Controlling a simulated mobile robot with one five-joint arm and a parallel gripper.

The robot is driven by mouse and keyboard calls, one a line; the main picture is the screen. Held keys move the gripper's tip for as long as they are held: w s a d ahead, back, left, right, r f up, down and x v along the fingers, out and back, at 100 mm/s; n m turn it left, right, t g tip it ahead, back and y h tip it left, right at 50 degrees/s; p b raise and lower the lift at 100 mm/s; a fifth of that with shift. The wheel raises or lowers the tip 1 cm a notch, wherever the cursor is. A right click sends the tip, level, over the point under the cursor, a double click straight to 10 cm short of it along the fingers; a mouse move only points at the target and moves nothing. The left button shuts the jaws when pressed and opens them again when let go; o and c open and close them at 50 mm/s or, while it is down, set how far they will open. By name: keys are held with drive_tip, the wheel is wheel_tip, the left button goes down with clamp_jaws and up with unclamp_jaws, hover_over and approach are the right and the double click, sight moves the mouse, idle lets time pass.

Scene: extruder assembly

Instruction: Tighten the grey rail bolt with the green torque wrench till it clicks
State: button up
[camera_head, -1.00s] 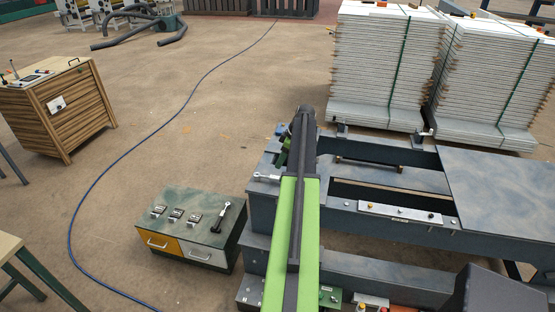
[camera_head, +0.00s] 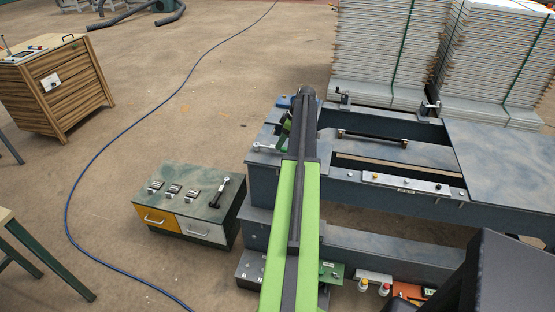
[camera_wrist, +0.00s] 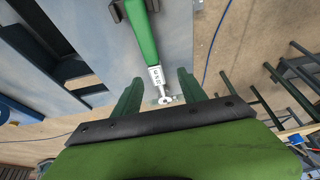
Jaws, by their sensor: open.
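The green torque wrench (camera_wrist: 143,32) is in the wrist view, its green handle running up from a silver, labelled neck. Its silver head (camera_wrist: 165,98) lies between the two green fingers of my gripper (camera_wrist: 160,80). The fingers stand apart with a gap on each side of the wrench, so my gripper is open and holds nothing. In the head view the silver wrench end (camera_head: 264,147) shows at the machine's left edge, left of my arm; my arm hides much of the handle. I cannot make out the grey rail bolt or whether the head is around it.
The blue-grey machine frame (camera_head: 350,185) fills the right. A tool cabinet (camera_head: 180,228) with a black-handled wrench (camera_head: 226,187) on top stands left of it. Stacked white panels (camera_head: 385,55) stand behind. A blue cable (camera_head: 110,160) crosses the open floor at left.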

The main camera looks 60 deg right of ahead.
drive_tip(key=shift+w+f, duration=0.1)
drive_tip(key=shift+f, duration=0.1)
drive_tip(key=b+x, duration=0.5)
drive_tip(key=shift+d+f, duration=0.25)
drive_tip(key=shift+d, duration=0.15)
drive_tip(key=shift+r, duration=0.2)
clamp_jaws()
